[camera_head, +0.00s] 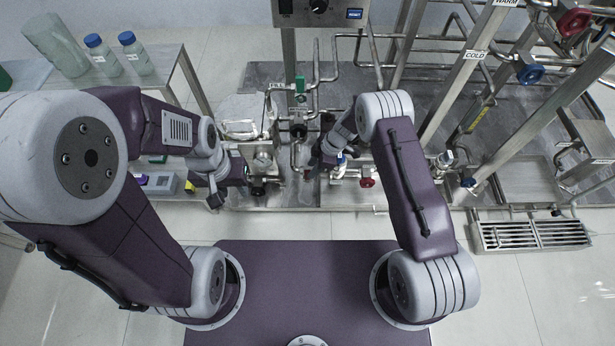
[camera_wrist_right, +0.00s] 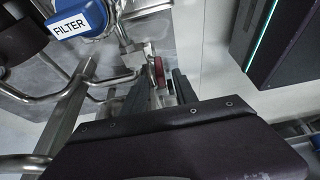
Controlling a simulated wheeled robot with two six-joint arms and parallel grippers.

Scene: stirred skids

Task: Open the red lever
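The red lever (camera_wrist_right: 159,72) shows in the right wrist view as a small dark red piece just beyond and between my right gripper's fingertips. In the head view a small reddish bit (camera_head: 307,174) shows beside my right gripper (camera_head: 316,165), low among the steel pipes, mostly hidden by the gripper. My right gripper also shows in the right wrist view (camera_wrist_right: 160,84), with its two dark fingers apart; I cannot tell whether they touch the lever. My left gripper (camera_head: 216,198) hangs left of the pipework, away from the lever; its fingers are too small to read.
Steel pipes surround the right gripper. A blue part labelled FILTER (camera_wrist_right: 75,22) is close by in the wrist view. A red knob (camera_head: 367,182) sits right of the gripper. A bench with bottles (camera_head: 100,55) stands at left, a floor grate (camera_head: 530,234) at right.

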